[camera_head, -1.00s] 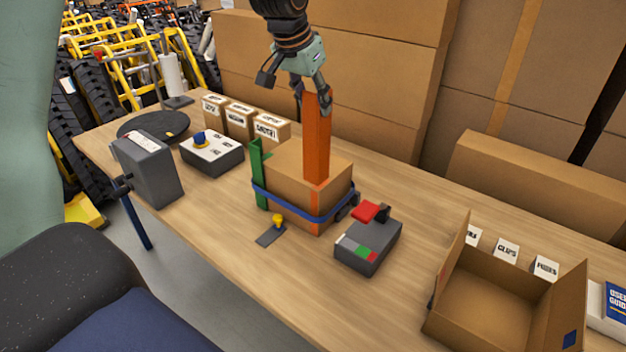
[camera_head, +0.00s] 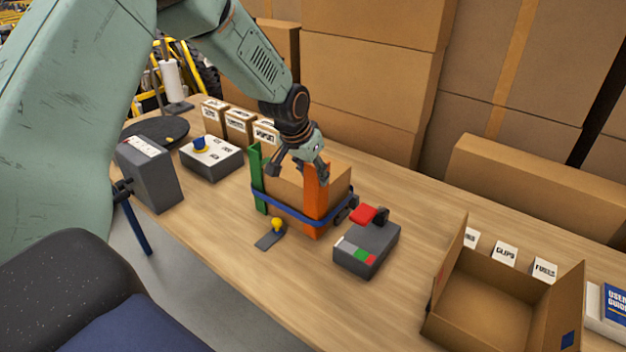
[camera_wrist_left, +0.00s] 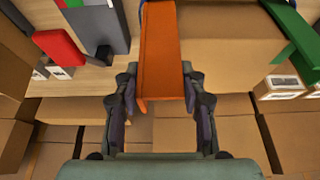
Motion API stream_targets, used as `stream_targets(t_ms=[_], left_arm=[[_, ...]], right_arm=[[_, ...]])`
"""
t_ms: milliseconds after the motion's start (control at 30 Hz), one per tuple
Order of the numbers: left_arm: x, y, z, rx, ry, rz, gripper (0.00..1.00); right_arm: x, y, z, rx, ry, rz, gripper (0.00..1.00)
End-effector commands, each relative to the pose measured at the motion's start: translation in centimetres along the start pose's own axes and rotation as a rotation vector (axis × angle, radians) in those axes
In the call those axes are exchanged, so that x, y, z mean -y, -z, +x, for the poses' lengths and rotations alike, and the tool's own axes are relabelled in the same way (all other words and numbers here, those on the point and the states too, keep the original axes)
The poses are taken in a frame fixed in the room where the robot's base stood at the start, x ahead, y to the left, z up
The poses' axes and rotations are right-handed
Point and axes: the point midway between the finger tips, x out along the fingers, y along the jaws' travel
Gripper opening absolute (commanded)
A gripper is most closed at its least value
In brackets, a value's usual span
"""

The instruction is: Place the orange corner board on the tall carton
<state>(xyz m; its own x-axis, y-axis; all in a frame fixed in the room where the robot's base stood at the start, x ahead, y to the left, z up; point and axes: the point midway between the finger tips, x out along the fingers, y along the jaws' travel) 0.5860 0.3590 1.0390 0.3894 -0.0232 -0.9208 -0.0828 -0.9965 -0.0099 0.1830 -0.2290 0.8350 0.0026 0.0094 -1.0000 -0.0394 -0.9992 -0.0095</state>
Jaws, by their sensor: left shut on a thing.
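The orange corner board (camera_head: 316,192) stands upright at the near corner of the carton (camera_head: 340,187), with its top near the carton's top edge. A blue strap (camera_head: 283,209) runs around the carton and crosses in front of the board's lower part. My left gripper (camera_head: 306,172) is shut on the board's upper end. In the left wrist view the orange board (camera_wrist_left: 160,55) lies between the two fingers. A green corner board (camera_head: 257,178) stands at the carton's left corner and also shows in the wrist view (camera_wrist_left: 292,35). My right gripper is not in view.
A grey device with a red lever (camera_head: 367,247) stands close to the carton's right. A small yellow-knobbed piece (camera_head: 272,235) lies in front. Small labelled boxes (camera_head: 238,126) stand behind left. An open box (camera_head: 490,295) is at right. The table's front middle is clear.

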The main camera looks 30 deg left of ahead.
Motion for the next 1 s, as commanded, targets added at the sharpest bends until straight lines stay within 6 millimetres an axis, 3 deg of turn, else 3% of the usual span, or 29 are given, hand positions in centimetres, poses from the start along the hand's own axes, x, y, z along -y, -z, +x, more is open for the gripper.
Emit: stream_targets(t_ms=[167, 667, 700, 933, 1000], left_arm=[[0.0, -1.0, 2.3, 0.001, 0.0, 0.0, 0.0], [0.0, -1.2, 2.9, 0.0, 0.001, 0.0, 0.0], [0.0, -1.2, 2.8, 0.0, 0.0, 0.0, 0.43], [0.0, -1.2, 2.8, 0.0, 0.0, 0.0, 0.63], [0.0, -1.2, 2.8, 0.0, 0.0, 0.0, 0.64]], right_arm=[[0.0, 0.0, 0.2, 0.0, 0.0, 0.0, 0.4], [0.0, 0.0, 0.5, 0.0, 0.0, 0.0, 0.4], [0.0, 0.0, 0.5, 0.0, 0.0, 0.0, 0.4], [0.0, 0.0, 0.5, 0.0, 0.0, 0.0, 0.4], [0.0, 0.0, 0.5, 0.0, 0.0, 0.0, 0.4]])
